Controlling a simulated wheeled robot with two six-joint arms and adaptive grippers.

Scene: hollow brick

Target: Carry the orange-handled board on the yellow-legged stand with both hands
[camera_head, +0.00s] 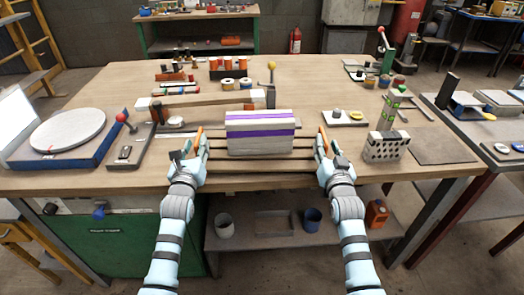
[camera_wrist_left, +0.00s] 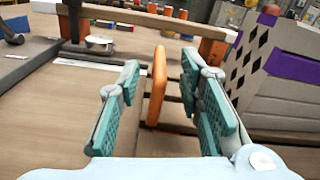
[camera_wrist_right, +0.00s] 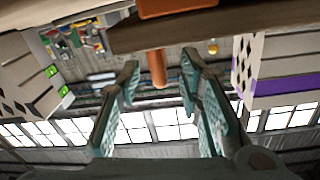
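The slatted wooden board (camera_head: 303,153) lies at the table's front edge. A pale block with purple stripes (camera_head: 260,143) sits on it, also partly seen in the left wrist view (camera_wrist_left: 285,75). My left gripper (camera_head: 190,147) is open, its fingers on either side of the left orange handle (camera_wrist_left: 155,85), with gaps showing. My right gripper (camera_head: 329,148) is open at the right orange handle (camera_head: 322,139); in the right wrist view this handle (camera_wrist_right: 157,68) shows between and beyond the fingertips. Yellow-legged stands (camera_head: 14,238) show at the left; I cannot tell which one is meant.
A perforated block (camera_head: 385,147) stands just right of my right gripper. A wooden beam (camera_head: 205,100) on supports lies behind the left gripper. A turntable (camera_head: 68,130) is at the left. A shelf (camera_head: 265,240) with cups is below the table.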

